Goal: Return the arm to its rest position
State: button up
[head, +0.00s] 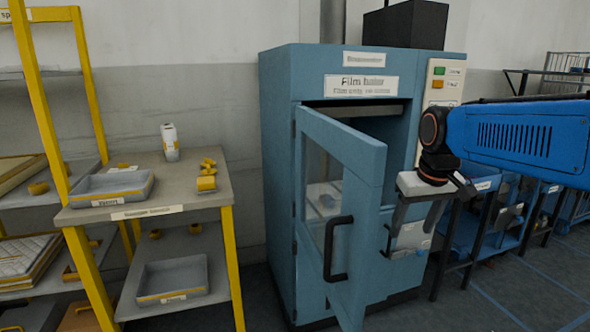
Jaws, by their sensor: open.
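My blue arm (520,138) reaches in from the right edge. My gripper (405,238) hangs from its end, pointing down, in front of the right side of the film baler (275,160). Its fingers are open, and I see nothing held between them. The baler is a tall blue cabinet. Its door (365,220), with a window and a black handle (330,250), stands partly open toward me, just left of my gripper. Whether the gripper touches the door or the cabinet I cannot tell. The lower inside of the baler is mostly hidden by the door.
A yellow-framed shelf (40,90) stands at far left. Blue bins (490,225) line the right. Open floor (545,270) shows at lower right.

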jog(key=s+f, duration=0.4)
jog(key=s, duration=0.3)
jog(key=s+d+f+m+t, duration=0.1)
jog(key=s+f, duration=0.3)
jog(key=s, duration=0.3)
jog(key=s+f, duration=0.4)
jog(key=s, duration=0.3)
jog(key=shift+s+d+m+t, duration=0.2)
jog(key=shift+s+m+t, duration=0.05)
jog(key=shift+m+t, duration=0.05)
jog(key=shift+c, duration=0.6)
